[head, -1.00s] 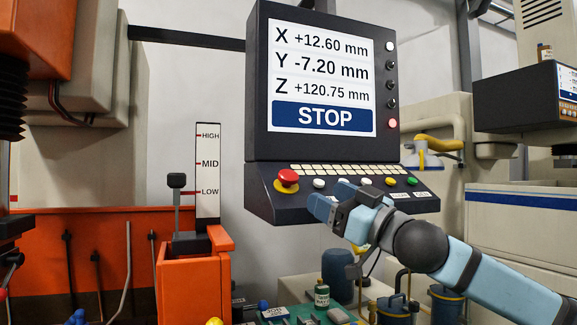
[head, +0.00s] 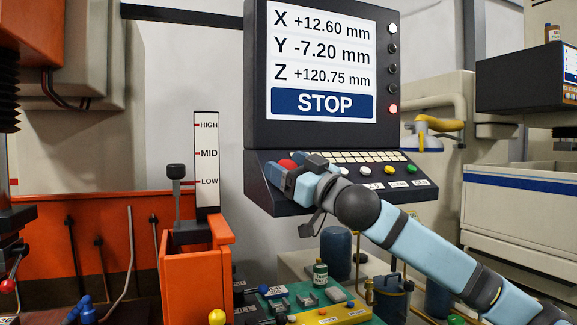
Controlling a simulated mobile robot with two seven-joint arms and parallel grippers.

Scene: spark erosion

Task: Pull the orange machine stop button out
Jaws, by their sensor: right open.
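The red mushroom stop button (head: 287,164) sits at the left end of the sloping panel (head: 383,185) below the screen. Only its upper part shows, because my right gripper covers the rest, including its yellow collar. My right gripper (head: 284,175) is open. My left gripper is not in view.
The black monitor (head: 255,100) reads STOP. White, yellow and green buttons (head: 389,170) lie to the right on the panel. An orange stand with a lever (head: 174,172) and a LOW-MID-HIGH scale (head: 206,165) stands to the left. A cluttered green bench (head: 372,320) lies below.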

